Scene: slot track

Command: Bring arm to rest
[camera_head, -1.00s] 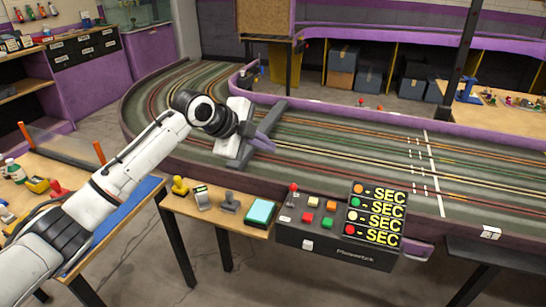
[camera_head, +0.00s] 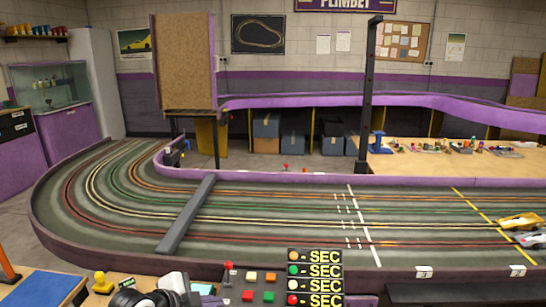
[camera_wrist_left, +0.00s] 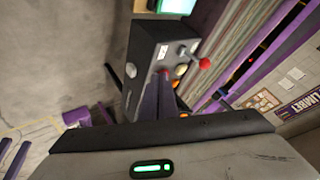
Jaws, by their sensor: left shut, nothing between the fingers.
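My left arm (camera_head: 130,298) shows only in part at the bottom left of the head view, by the small bench in front of the track. Its purple fingers (camera_wrist_left: 166,92) stand together in the left wrist view, shut with nothing between them. They point towards the dark control box (camera_wrist_left: 148,62), which has a red-knobbed lever (camera_wrist_left: 205,63) and several buttons; whether they touch it I cannot tell. My right gripper is in neither view.
The slot track (camera_head: 110,205) curves across the room, with a grey bar (camera_head: 188,213) lying across its lanes. A yellow stamp-like object (camera_head: 103,282) stands on the bench. The timing display (camera_head: 315,278) rises at bottom centre. Two cars (camera_head: 520,221) are at the right.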

